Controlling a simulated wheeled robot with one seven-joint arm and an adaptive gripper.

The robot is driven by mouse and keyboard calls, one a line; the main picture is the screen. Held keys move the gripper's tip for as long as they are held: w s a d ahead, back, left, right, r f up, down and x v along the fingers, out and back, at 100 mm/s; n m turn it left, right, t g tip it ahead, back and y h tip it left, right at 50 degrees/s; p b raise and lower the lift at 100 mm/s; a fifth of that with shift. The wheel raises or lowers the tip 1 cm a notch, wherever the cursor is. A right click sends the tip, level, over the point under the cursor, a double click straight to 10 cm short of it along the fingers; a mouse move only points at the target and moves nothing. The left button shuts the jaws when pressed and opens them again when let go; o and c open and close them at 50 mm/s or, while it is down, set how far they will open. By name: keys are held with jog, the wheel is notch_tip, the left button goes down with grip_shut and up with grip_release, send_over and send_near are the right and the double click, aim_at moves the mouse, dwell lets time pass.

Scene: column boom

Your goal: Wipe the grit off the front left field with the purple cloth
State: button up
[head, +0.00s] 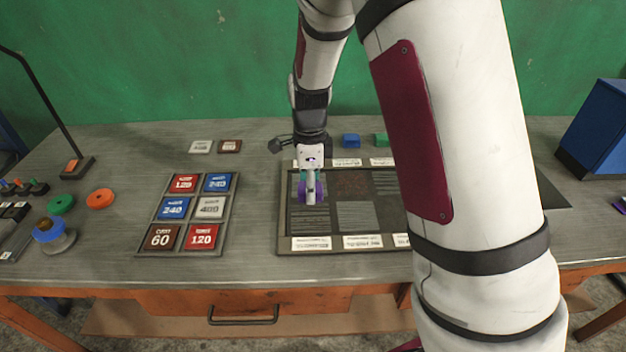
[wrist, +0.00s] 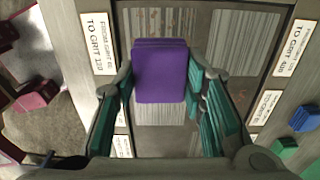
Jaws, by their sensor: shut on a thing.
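My gripper (head: 310,188) is shut on the purple cloth (wrist: 160,72), a folded pad between its teal fingers. In the head view it hangs over the left part of the dark framed board (head: 284,215), behind the front left field (head: 312,218). That field looks grey and streaked. I cannot make out grit on it at this size, and whether the cloth touches the board is unclear. The back middle field (head: 352,183) has reddish-brown specks. My arm hides the board's right side, and the gripper and cloth cover part of its left side.
White labels (head: 312,243) line the board's front and back edges. A tray (head: 143,238) of coloured sanding packs lies to the left. A blue block (head: 351,140) and a green block (head: 381,139) stand behind the board. The bench between tray and board is clear.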

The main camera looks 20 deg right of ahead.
aim_at(318, 217)
jog(key=shift+f+b, duration=1.85)
jog(key=shift+f, duration=1.3)
jog(key=shift+f, duration=0.7)
jog(key=shift+w+a+r, duration=0.1)
jog(key=shift+w+a, duration=0.05)
jog(key=shift+a, duration=0.3)
jog(key=shift+w+a+r, duration=0.1)
jog(key=shift+w+a, duration=0.05)
jog(key=shift+a, duration=0.25)
jog(key=shift+f, duration=0.1)
jog(key=shift+s+d+f+p, duration=0.1)
jog(key=shift+s+d+p, duration=0.15)
jog(key=shift+d, duration=0.65)
jog(key=shift+s+d+p, duration=0.15)
jog(key=shift+s+d, duration=0.2)
jog(key=shift+d, duration=0.55)
